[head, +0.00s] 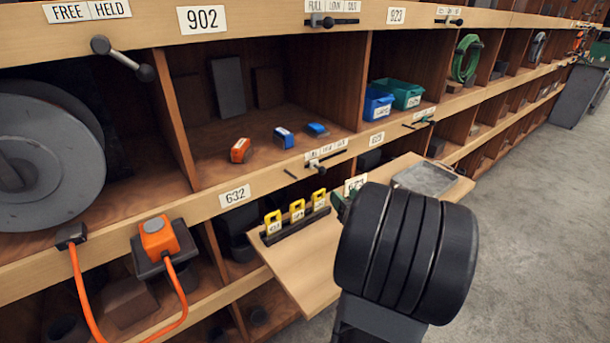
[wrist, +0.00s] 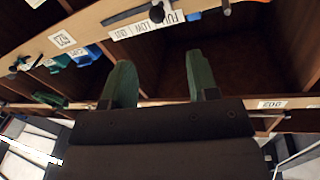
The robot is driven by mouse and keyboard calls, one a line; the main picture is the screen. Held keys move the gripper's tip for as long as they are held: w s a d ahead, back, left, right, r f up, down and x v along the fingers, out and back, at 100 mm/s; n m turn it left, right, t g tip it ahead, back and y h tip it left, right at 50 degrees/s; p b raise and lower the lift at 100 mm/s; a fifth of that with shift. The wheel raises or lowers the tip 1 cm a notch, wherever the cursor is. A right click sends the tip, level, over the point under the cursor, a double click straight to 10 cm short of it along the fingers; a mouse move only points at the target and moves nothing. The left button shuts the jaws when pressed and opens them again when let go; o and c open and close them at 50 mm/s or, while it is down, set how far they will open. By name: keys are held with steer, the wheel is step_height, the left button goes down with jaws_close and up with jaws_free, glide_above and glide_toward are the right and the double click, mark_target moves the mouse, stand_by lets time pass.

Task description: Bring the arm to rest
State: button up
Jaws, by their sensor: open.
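My gripper (wrist: 161,82) shows in the wrist view as two green fingers, set wide apart with nothing between them. Beyond the fingers is the dark inside of a wooden shelf compartment, seen upside down. In the head view my dark, ribbed arm fills the lower right and hides most of the gripper. A small green piece shows at the arm's left edge there; I cannot tell if it is a fingertip.
The wooden shelving (head: 120,240) runs along the left and back. A fold-out board (head: 300,275) with yellow-tabbed tags (head: 297,209) and a grey plate (head: 425,179) juts out beside my arm. The grey floor (head: 535,200) at right is clear.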

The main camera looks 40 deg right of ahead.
steer(key=s+d+f+m+g+h, duration=0.1)
steer(key=s+f+g, duration=0.1)
steer(key=g, duration=0.2)
steer(key=s+d+f+m+g+h, duration=0.1)
steer(key=s+f+g, duration=0.1)
steer(key=f+g, duration=0.1)
steer(key=s+d+f+m+g+h+p, duration=0.1)
steer(key=s+d+f+g+h, duration=0.1)
steer(key=g, duration=0.2)
steer(key=shift+f+g, duration=0.25)
steer(key=shift+g, duration=0.05)
steer(key=a+r+n+g+y+p, duration=0.1)
steer(key=a+r, duration=0.4)
steer(key=a, duration=1)
steer(key=a+r+n+g+y+p, duration=0.1)
steer(key=a+r+n+y+p, duration=0.3)
steer(key=a, duration=1.1)
steer(key=shift+w+a+r+n+g+y, duration=0.15)
steer(key=shift+a+r+n+g+y, duration=0.15)
steer(key=shift+r+n+y, duration=0.7)
steer(key=shift+f, duration=0.2)
